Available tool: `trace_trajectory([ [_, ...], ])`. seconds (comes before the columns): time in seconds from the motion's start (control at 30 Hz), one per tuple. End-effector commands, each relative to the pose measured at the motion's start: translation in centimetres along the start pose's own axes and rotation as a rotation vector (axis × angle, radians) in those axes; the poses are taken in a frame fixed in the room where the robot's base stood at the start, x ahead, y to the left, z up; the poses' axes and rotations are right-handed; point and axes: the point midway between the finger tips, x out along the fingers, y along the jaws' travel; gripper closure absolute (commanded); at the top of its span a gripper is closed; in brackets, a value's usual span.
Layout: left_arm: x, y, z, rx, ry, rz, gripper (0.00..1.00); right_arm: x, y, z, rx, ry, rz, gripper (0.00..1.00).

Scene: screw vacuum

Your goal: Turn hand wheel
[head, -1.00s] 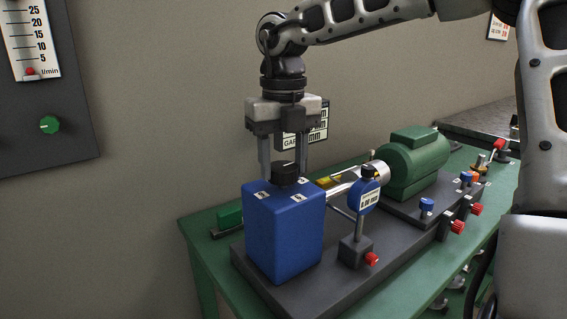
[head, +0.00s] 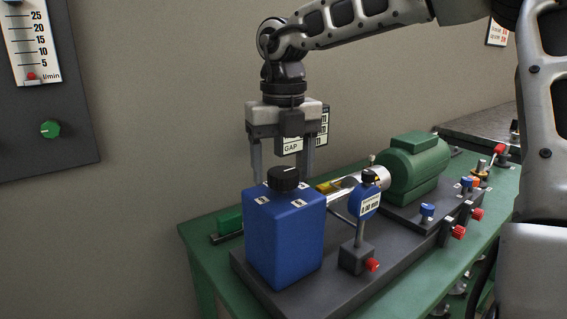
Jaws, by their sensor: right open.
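The likely hand wheel is a black round knob (head: 284,178) on top of a blue box-shaped housing (head: 284,238), with small white labels around it. My right gripper (head: 283,178) points straight down over the housing, with its two fingers spread wide. The left finger comes down at the knob's left, and the right finger stands behind and to its right. The knob is between them in the picture, and I see no finger touching it. My left gripper is out of view.
A green motor (head: 412,165), a round blue gauge (head: 366,200) on a stand and several red and blue knobs share the dark base plate on the green table (head: 205,262). A wall panel (head: 75,120) hangs at the left. A grey wall is behind.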

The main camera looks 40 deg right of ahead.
Motion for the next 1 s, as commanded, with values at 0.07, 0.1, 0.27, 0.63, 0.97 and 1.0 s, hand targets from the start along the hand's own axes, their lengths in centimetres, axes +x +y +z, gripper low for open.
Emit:
trace_trajectory([
  [0.07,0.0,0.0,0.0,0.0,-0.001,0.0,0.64,-0.1,0.0,0.0,0.0,0.001,0.0,0.31],
  [0.1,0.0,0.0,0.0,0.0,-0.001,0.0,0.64,-0.2,0.0,0.0,0.0,0.001,0.0,0.31],
  [0.27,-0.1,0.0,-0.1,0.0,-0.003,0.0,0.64,-2.3,0.0,0.1,0.001,-0.003,0.001,0.31],
  [0.63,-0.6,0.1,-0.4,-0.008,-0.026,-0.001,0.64,-11.2,0.0,0.1,0.001,-0.003,0.003,0.31],
  [0.97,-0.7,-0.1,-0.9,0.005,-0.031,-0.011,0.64,-15.7,0.0,0.0,0.0,-0.001,0.001,0.31],
  [1.0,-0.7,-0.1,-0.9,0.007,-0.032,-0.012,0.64,-15.8,0.0,0.0,0.0,0.0,0.0,0.31],
])
